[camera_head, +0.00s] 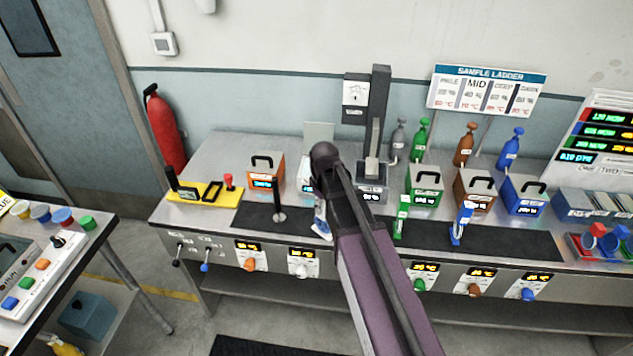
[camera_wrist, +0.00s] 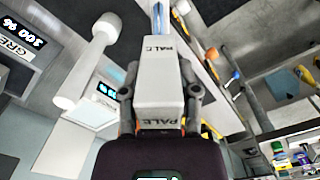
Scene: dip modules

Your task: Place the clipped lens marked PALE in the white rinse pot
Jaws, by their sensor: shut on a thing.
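In the wrist view my gripper (camera_wrist: 160,95) is shut on a white clip (camera_wrist: 160,70) marked PALE, one finger at each side. A narrow bluish tip (camera_wrist: 160,18) sticks out at the clip's far end; I cannot make out the lens clearly. In the head view my arm hides the gripper. A white and blue piece (camera_head: 321,218) shows just left of my arm, near the bench front; I cannot tell its contact with the bench. The white pot (camera_head: 304,186) stands behind, between the orange pot (camera_head: 264,177) and my arm, which covers much of it.
Green (camera_head: 424,192), brown (camera_head: 473,193) and blue (camera_head: 522,199) pots stand to the right. Green (camera_head: 401,217) and blue (camera_head: 461,225) clips stand on the dark mat. A tall grey post device (camera_head: 375,130) stands behind my arm. A yellow tray (camera_head: 200,193) lies left.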

